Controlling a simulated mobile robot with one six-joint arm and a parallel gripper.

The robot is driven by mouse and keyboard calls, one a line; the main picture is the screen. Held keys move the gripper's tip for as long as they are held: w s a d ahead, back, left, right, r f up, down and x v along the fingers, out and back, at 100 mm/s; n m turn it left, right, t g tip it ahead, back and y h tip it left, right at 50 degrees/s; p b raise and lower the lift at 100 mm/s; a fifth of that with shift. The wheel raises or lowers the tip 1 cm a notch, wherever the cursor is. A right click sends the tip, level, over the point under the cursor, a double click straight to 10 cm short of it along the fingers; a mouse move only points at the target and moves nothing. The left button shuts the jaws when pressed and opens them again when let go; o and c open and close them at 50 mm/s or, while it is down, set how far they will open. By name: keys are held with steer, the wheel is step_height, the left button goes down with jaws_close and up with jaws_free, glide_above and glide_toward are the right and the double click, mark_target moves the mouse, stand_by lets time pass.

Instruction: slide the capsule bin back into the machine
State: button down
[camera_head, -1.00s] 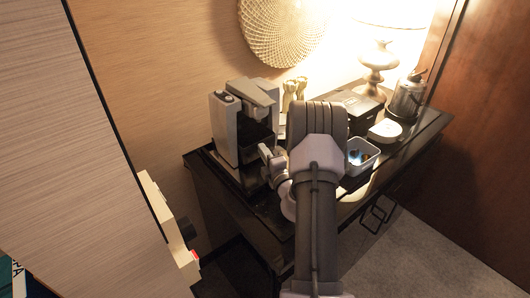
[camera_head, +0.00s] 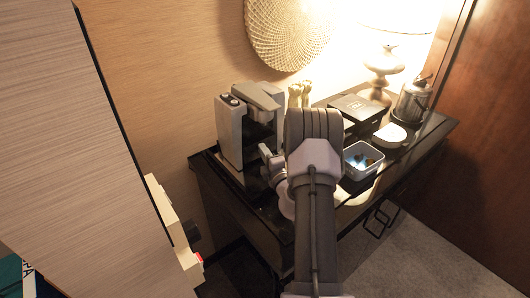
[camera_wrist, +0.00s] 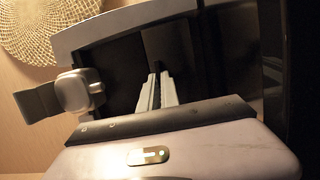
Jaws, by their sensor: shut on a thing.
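The coffee machine (camera_head: 231,132), light grey and black, stands upright at the left end of the dark cabinet. My gripper (camera_wrist: 157,76) is shut, with its two pale fingers close together against dark parts at the machine's front. It is shut on the capsule bin, whose outline blends into the black around the fingertips. In the head view my arm comes from the front, with the wrist beside the machine's lower front, and hides part of it. The machine's pale casing edge (camera_wrist: 130,19) also shows in the wrist view, tilted. I cannot tell how far out the bin sits.
Behind are a black box (camera_head: 357,107), a lamp (camera_head: 384,60) and a metal kettle (camera_head: 413,100). A large wooden panel (camera_head: 90,190) stands close on the left. A woven disc (camera_head: 291,30) hangs on the wall.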

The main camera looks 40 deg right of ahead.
steer(key=shift+w+d+p, duration=0.1)
steer(key=shift+w+p, duration=0.25)
steer(key=shift+w, duration=1.05)
steer(key=c, duration=1.5)
jaws_free()
steer(key=p+v, duration=0.1)
steer(key=v, duration=1.6)
steer(key=shift+s, duration=0.15)
